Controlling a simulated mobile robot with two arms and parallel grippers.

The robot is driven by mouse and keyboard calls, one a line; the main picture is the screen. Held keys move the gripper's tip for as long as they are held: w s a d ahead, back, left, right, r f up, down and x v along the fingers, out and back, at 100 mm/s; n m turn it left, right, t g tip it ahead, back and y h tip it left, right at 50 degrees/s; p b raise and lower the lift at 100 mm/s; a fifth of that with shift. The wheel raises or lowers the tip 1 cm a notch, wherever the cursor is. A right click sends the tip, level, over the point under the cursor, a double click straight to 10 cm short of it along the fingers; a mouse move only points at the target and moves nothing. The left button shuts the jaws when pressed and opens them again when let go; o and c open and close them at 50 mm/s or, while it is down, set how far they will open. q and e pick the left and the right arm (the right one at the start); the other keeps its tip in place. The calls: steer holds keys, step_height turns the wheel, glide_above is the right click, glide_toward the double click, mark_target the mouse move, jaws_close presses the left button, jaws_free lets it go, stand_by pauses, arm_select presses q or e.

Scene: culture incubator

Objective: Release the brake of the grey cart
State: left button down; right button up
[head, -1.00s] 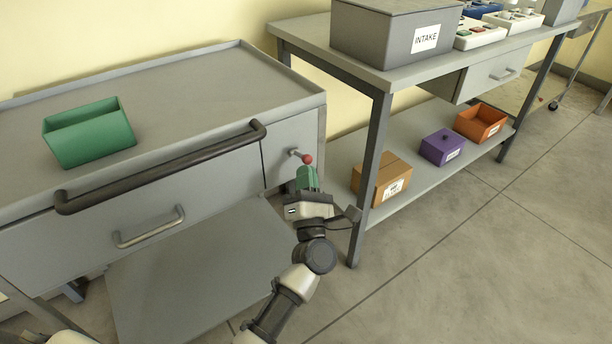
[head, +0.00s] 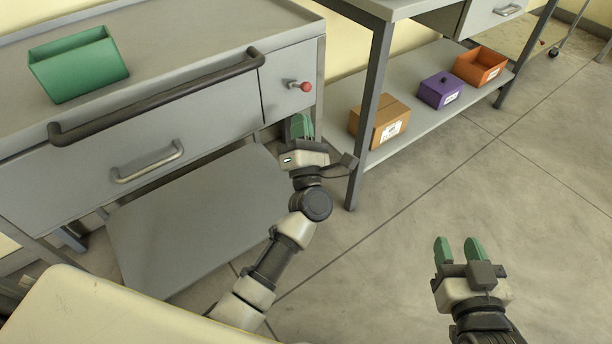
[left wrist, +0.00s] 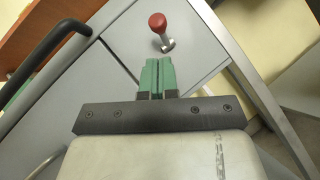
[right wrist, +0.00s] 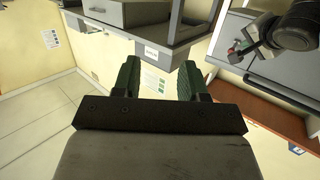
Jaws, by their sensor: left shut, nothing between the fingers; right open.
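The grey cart (head: 190,140) stands at the left in the head view. A small lever with a red knob (head: 306,87) sticks out of the panel at the right end of its front; I take it for the brake. My left gripper (head: 301,118) is shut and empty, just below the knob and apart from it. In the left wrist view, the red knob (left wrist: 157,22) and its metal stalk stand beyond the closed green fingertips (left wrist: 158,62). My right gripper (head: 458,245) is open and empty over bare floor at the right.
A green bin (head: 80,72) sits on the cart top, behind a dark push handle (head: 160,98). To the right, a bench's lower shelf (head: 400,127) holds a cardboard box (head: 378,122), a purple box (head: 440,90) and an orange bin (head: 480,67). The floor at the right is clear.

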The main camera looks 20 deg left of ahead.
arm_select(q)
steer(key=s+d+r+p+v, duration=0.1)
steer(key=r+v, duration=0.1)
steer(key=v, duration=0.8)
arm_select(e)
steer(key=shift+s+d+f+g+h, duration=0.15)
steer(key=shift+s+f+g, duration=0.1)
steer(key=shift+f+g, duration=0.2)
steer(key=shift+s+d+f+g+h, duration=0.15)
steer(key=shift+s+f+g, duration=0.1)
steer(key=shift+f+g, duration=0.2)
arm_select(q)
steer(key=shift+w, duration=0.1)
